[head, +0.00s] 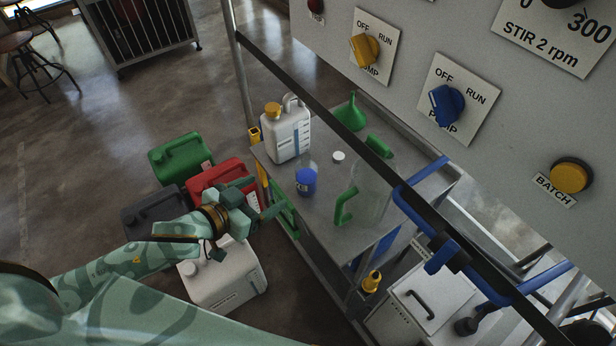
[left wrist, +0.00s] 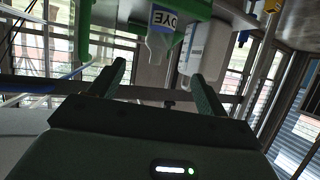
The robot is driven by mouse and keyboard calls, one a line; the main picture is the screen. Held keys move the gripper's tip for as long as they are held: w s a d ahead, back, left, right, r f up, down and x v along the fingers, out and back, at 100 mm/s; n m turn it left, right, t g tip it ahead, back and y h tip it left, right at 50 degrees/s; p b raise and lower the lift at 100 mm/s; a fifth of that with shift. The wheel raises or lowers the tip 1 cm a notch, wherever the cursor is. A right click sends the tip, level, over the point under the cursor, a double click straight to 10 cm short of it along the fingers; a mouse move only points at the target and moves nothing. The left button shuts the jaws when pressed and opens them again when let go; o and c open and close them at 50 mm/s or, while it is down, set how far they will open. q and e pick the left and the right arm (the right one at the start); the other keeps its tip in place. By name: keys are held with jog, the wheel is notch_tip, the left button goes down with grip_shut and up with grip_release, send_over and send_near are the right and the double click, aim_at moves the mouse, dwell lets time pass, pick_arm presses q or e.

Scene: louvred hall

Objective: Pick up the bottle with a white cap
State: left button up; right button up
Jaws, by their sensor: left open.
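A small bottle with a blue body (head: 306,182) stands on the grey table near its left edge in the head view. In the left wrist view, which is upside down, a clear bottle (left wrist: 161,44) with a label reading DYE shows between my fingers. Its cap colour is unclear. A small white disc (head: 338,156) is on the table behind the blue bottle; I cannot tell if it is a loose cap. My left gripper (head: 264,199) is open and empty, left of the blue bottle and apart from it; its fingers show in the left wrist view (left wrist: 158,74). My right gripper is out of view.
A white canister with an orange cap (head: 287,135), green funnel (head: 351,113) and clear jug with green handle (head: 345,206) share the table (head: 322,218). Green (head: 180,155), red (head: 222,181) and white (head: 222,278) canisters stand beside my arm. A dark bar crosses above the table.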

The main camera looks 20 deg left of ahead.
pick_arm(q)
jog(key=b, duration=0.1)
send_near(299, 176)
jog(key=w, duration=0.2)
jog(key=x, duration=0.3)
jog(key=b+x, duration=0.1)
jog(key=x, duration=0.2)
jog(key=shift+s+a+f+b, duration=0.1)
jog(key=shift+f+b, duration=0.2)
jog(key=b+x, duration=0.1)
jog(key=x, duration=0.3)
jog(key=shift+d+f+b, duration=0.2)
jog(key=shift+d+b, duration=0.15)
jog(key=shift+d, duration=0.1)
jog(key=shift+w+d+f, duration=0.1)
jog(key=shift+w+d, duration=0.05)
jog(key=shift+w, duration=0.3)
jog(key=shift+c, duration=0.6)
jog(key=c, duration=1.1)
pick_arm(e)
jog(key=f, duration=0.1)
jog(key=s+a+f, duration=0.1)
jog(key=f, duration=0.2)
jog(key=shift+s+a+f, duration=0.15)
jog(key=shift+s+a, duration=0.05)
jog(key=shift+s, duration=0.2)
